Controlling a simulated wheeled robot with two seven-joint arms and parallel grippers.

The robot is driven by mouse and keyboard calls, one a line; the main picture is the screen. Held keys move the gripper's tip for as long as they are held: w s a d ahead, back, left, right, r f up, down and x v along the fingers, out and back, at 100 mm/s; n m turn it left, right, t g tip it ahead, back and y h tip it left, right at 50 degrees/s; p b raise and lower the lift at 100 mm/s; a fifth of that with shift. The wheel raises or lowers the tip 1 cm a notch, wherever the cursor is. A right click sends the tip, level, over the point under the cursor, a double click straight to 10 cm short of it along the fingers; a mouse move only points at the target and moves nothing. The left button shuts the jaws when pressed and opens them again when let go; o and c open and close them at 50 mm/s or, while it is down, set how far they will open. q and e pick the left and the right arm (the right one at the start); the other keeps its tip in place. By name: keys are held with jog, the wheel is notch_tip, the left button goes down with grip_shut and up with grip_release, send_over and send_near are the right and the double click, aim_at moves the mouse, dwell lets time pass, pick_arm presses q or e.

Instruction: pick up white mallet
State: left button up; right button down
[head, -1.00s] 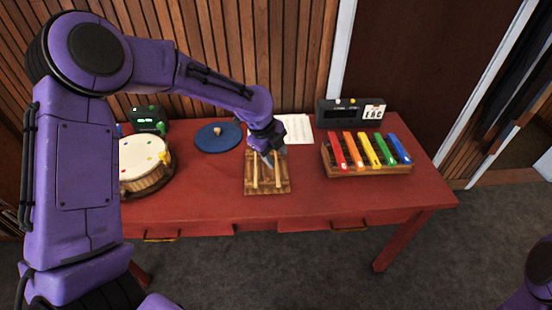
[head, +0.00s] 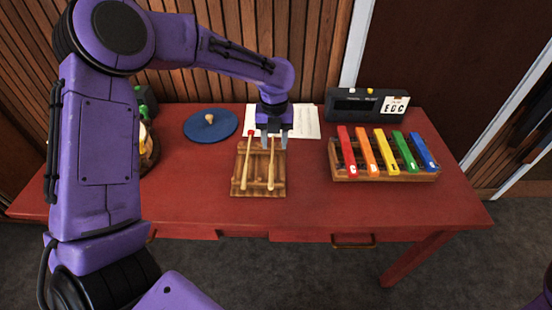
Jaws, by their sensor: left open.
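A wooden rack (head: 257,192) on the red table holds two mallets side by side, both with pale wooden handles. The left one is a red-headed mallet (head: 245,165). The other mallet (head: 271,175) lies to its right; its head is hidden by my gripper, so I cannot see its colour. My left gripper (head: 274,145) points down over the far end of this right mallet. Its two grey fingers are open, one on each side of the mallet, and I cannot tell whether they touch it. My right gripper is out of view.
A xylophone with coloured bars (head: 382,174) stands to the right, with a dark box (head: 368,104) behind it. White paper (head: 305,123) and a blue disc (head: 210,126) lie behind the rack. A drum (head: 149,150) is partly hidden by my left arm. The table front is clear.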

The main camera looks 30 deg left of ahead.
pick_arm(q)
send_over(271, 167)
notch_tip(271, 167, down, 5)
jog(key=shift+w+d+f+p, duration=0.2)
jog(key=shift+d+f+p, duration=0.05)
jog(key=shift+d+p, duration=0.1)
jog(key=f, duration=0.3)
jog(key=f+p, duration=0.1)
jog(key=f, duration=0.1)
jog(key=shift+s+a+f, duration=0.1)
jog(key=shift+s+a, duration=0.1)
jog(key=shift+a, duration=0.1)
grip_shut()
